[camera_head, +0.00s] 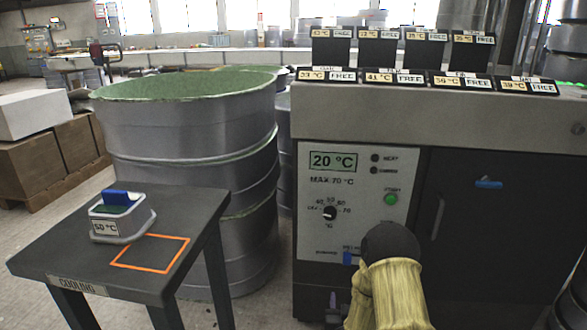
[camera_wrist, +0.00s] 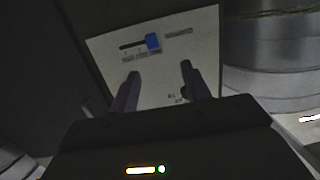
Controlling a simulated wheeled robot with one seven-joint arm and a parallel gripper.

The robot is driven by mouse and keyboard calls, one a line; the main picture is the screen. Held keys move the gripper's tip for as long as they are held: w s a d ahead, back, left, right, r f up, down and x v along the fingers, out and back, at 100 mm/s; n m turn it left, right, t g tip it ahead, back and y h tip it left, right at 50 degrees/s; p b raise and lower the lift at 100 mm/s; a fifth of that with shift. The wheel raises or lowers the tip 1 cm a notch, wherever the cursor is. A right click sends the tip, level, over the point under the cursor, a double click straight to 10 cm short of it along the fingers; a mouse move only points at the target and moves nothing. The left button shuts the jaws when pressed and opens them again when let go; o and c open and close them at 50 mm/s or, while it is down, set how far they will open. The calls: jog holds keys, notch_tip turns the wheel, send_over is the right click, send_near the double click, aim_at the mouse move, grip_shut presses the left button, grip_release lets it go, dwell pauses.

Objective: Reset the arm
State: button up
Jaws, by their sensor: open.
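My gripper (camera_wrist: 160,72) shows in the wrist view with its two fingers apart and nothing between them. It points at the white control panel (camera_wrist: 193,45), close to a blue slider (camera_wrist: 152,42); I cannot tell whether it touches. The control panel (camera_head: 352,165) there shows a 20 °C display (camera_head: 333,161), a dial (camera_head: 330,213) and a green button (camera_head: 391,199). The blue slider (camera_head: 350,258) is beside my arm.
A dark cooling table (camera_head: 190,215) at left holds a grey 50 °C box with a blue top (camera_head: 118,215) beside an orange square outline. A large metal drum (camera_head: 195,140) stands behind it. The machine's dark door (camera_head: 500,230) is at right. Several "FREE" label holders line its top.

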jog(key=s+a+r+n+g+y+p, duration=0.1)
jog(key=s+r+g+p, duration=0.15)
jog(key=r, duration=0.25)
jog(key=s+r+g+y+p, duration=0.1)
jog(key=s+r+g, duration=0.1)
jog(key=r+g, duration=0.25)
jog(key=s+r+g+p, duration=0.25)
jog(key=s+r, duration=0.35)
jog(key=s, duration=0.4)
jog(key=s+r+g+p, duration=0.2)
jog(key=s+r+g, duration=0.25)
jog(key=s, duration=0.55)
jog(key=w+p+v, duration=0.2)
jog(key=p+v, duration=1)
jog(key=w+r+p+v, duration=0.1)
jog(key=w+p+v, duration=0.2)
jog(key=p+v, duration=0.9)
jog(key=w+p+v, duration=0.2)
jog(key=p+v, duration=1)
jog(key=shift+w+r, duration=0.6)
jog(key=shift+r, duration=0.1)
